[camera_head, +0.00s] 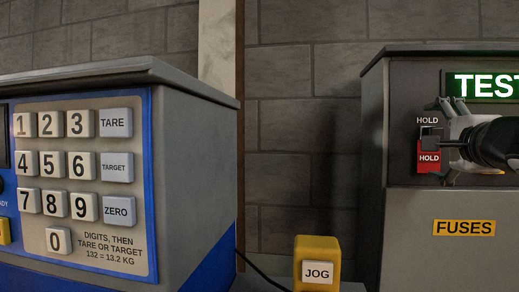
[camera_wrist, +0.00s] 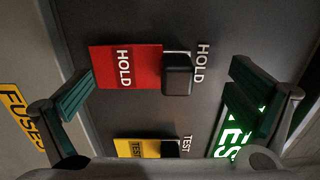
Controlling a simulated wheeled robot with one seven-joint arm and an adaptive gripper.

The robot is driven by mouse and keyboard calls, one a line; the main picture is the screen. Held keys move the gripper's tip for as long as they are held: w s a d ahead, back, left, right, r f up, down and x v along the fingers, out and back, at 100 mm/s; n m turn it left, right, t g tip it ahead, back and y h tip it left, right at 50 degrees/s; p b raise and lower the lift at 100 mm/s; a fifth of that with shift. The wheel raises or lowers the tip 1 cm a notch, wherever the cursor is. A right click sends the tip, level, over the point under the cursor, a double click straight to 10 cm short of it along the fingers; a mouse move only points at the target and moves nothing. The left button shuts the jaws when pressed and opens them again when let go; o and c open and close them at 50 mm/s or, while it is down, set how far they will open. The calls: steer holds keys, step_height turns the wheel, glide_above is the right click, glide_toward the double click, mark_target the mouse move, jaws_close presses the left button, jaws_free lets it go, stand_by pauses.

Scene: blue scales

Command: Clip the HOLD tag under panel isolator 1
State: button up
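A red HOLD tag (camera_head: 429,158) sits flat against the panel, directly below a black isolator knob (camera_head: 431,143) labelled HOLD. In the wrist view the same red tag (camera_wrist: 124,67) lies beside the knob (camera_wrist: 177,76), its edge meeting the knob's pale base. I cannot tell how it is fastened. My gripper (camera_head: 441,140) is in front of the panel, its fingers apart above and below the knob and tag. In the wrist view my gripper (camera_wrist: 163,86) is open, with no finger touching the tag visibly.
A yellow TEST tag (camera_wrist: 138,148) sits at a second knob (camera_wrist: 171,149). A lit green TEST sign (camera_head: 485,86) is above, and a FUSES label (camera_head: 464,228) below. A keypad console (camera_head: 195,150) stands left; a yellow JOG box (camera_head: 317,246) stands between.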

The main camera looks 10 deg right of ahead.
steer(key=shift+f, duration=0.1)
jaws_close()
steer(key=shift+s, duration=0.15)
steer(key=shift+p+v, duration=0.55)
steer(key=shift+v, duration=2.35)
